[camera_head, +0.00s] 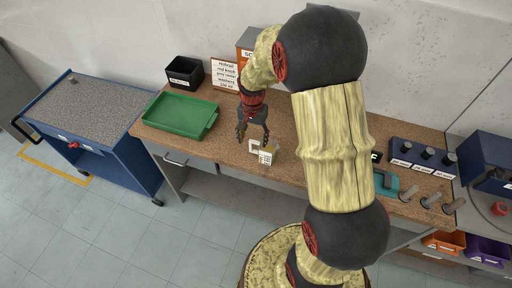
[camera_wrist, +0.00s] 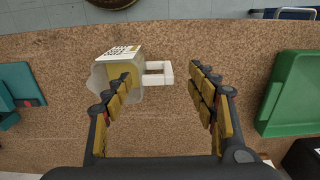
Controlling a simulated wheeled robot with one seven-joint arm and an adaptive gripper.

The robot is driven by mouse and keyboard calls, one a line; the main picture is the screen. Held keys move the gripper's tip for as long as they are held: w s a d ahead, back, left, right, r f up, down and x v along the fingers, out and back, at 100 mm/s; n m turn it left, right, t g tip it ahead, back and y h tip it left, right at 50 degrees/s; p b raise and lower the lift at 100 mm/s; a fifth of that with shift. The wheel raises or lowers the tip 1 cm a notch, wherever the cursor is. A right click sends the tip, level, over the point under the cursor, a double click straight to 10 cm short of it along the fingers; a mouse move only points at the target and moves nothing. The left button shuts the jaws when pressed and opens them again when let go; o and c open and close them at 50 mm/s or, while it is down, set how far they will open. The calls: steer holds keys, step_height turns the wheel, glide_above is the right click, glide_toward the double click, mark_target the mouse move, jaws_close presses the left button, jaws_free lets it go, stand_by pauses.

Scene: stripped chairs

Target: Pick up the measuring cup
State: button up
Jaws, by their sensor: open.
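The measuring cup (camera_head: 267,155) stands near the front edge of the brown workbench (camera_head: 215,145) in the head view. In the wrist view the cup (camera_wrist: 122,68) is whitish and translucent, with a printed scale and a yellowish inner part. Its white square handle (camera_wrist: 158,79) points right, into the gap between my fingers. My gripper (camera_head: 253,138) is open and just above and beside the cup. In the wrist view my gripper (camera_wrist: 163,82) has its left finger over part of the cup's body. I cannot tell whether they touch. Nothing is held.
A green tray (camera_head: 180,116) and a black bin (camera_head: 185,72) are at the left of the bench. A sign (camera_head: 224,73) stands behind. A teal object (camera_head: 386,185) and a blue knobbed block (camera_head: 422,160) are at right. A blue cart (camera_head: 95,105) stands left.

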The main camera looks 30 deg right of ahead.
mark_target(255, 151)
step_height(255, 151, down, 3)
steer(key=shift+r, duration=0.15)
steer(key=f, duration=0.1)
steer(key=f+b, duration=0.1)
steer(key=f, duration=0.3)
steer(key=shift+d, duration=0.35)
steer(key=c, duration=0.4)
steer(key=c, duration=1.1)
steer(key=shift+w+r, duration=0.1)
steer(key=shift+r, duration=0.1)
jaws_close()
